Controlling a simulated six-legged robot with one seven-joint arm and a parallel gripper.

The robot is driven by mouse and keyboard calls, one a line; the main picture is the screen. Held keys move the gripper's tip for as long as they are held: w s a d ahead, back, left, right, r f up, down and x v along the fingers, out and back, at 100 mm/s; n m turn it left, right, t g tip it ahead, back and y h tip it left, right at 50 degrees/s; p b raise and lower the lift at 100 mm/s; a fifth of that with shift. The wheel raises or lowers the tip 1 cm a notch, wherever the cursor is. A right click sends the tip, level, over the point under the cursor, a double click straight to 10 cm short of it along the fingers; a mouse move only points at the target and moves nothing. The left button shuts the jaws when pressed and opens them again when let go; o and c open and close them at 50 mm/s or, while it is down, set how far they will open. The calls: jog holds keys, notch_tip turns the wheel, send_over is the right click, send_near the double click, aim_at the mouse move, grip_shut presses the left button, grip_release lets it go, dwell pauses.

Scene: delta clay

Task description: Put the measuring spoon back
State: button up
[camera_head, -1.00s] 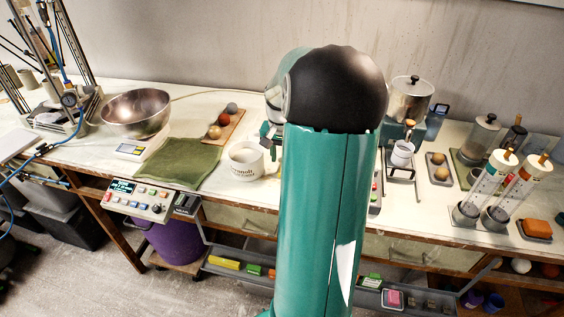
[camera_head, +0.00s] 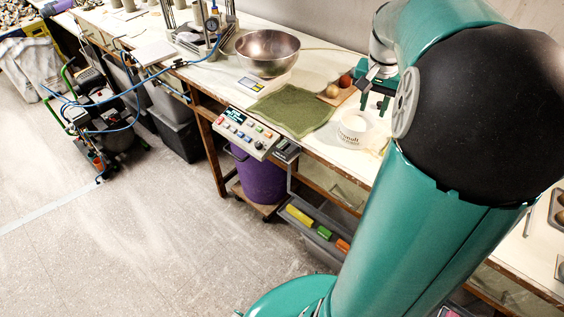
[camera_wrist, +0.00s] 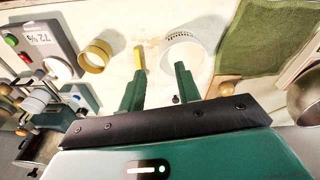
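My gripper (camera_wrist: 160,85) is open and empty, with its two green fingers apart above the white bench top. In the wrist view the mug (camera_wrist: 184,50) stands just beyond the right finger. A narrow yellow piece (camera_wrist: 140,58) shows at the tip of the left finger; it may be the measuring spoon's handle, but I cannot tell. No bowl of a spoon is clearly visible. A yellow ring-shaped vessel (camera_wrist: 97,56) stands left of the fingers.
A green mat (camera_head: 290,110) and a metal bowl (camera_head: 267,52) lie left of the mug. A boxed device with buttons (camera_wrist: 38,42) and a metal pot (camera_wrist: 38,148) are at the wrist view's left.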

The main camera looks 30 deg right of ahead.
jog(key=s+a+r+n+t, duration=0.1)
jog(key=a+r+n, duration=0.15)
jog(key=a, duration=0.75)
jog(key=s+a+r+n+t, duration=0.1)
jog(key=a+n+t, duration=0.15)
jog(key=a, duration=0.65)
jog(key=s+a+n, duration=0.3)
jog(key=a, duration=0.3)
jog(key=s+a+f+n+t+y, duration=0.1)
jog(key=s+a+n, duration=0.2)
jog(key=s+a, duration=0.1)
jog(key=shift+a+f, duration=0.25)
jog(key=shift+a, duration=0.6)
